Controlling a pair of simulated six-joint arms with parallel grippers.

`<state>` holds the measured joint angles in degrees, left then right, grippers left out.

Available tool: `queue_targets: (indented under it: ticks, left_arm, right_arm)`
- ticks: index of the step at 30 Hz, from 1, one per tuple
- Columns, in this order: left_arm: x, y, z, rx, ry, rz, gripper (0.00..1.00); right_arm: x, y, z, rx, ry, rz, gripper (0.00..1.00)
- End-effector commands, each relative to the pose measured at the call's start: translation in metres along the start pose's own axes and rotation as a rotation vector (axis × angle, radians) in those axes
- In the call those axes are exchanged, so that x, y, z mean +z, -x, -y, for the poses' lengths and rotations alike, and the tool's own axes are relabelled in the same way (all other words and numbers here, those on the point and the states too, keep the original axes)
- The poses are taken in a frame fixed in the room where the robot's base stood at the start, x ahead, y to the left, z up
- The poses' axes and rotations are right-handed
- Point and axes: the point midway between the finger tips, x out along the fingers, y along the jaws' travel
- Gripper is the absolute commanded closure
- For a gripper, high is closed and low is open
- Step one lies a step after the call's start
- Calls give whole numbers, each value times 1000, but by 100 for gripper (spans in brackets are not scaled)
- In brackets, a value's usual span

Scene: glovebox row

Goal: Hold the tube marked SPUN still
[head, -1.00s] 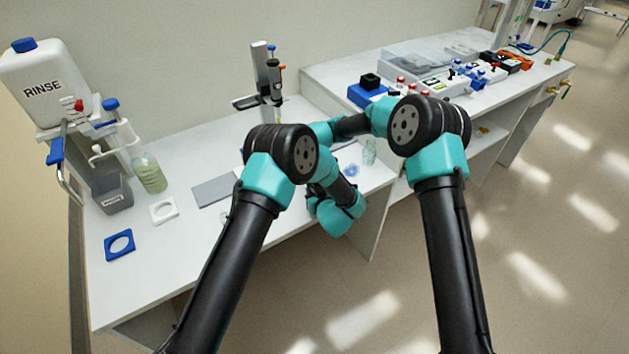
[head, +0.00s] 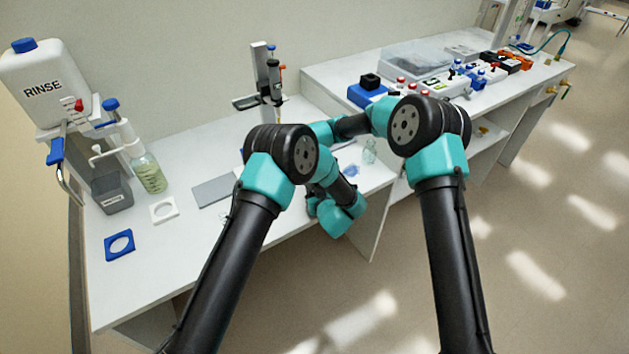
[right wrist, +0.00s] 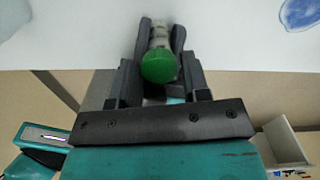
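In the right wrist view a tube with a green cap (right wrist: 160,66) sits between the two dark fingers of my right gripper (right wrist: 160,45). The fingers lie against its sides, and it points away from the camera over a pale surface. No SPUN marking can be read on it. In the head view my arms cover the work spot, so the tube and both grippers are hidden there. My left gripper shows in neither current view.
A pipette stand (head: 262,75) stands behind my arms. A small glass vessel (head: 370,152) stands near the bench edge.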

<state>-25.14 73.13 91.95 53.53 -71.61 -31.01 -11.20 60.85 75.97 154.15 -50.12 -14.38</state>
Motion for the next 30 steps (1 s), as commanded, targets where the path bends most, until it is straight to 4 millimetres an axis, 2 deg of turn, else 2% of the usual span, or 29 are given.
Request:
queue_targets:
  ticks: [1, 5, 14, 24, 30]
  left_arm:
    - [0, 0, 0, 0, 0, 0, 100]
    - [0, 0, 0, 0, 0, 0, 100]
    - [0, 0, 0, 1, 0, 0, 100]
    - [0, 0, 0, 1, 0, 0, 100]
    - [0, 0, 0, 0, 0, 0, 100]
  right_arm:
    - [0, 0, 0, 0, 0, 0, 52]
    - [0, 0, 0, 0, -1, 0, 40]
    - [0, 2, -1, 1, 0, -1, 40]
    - [0, 38, 0, 0, -1, 1, 40]
    - [0, 45, 0, 1, -1, 0, 40]
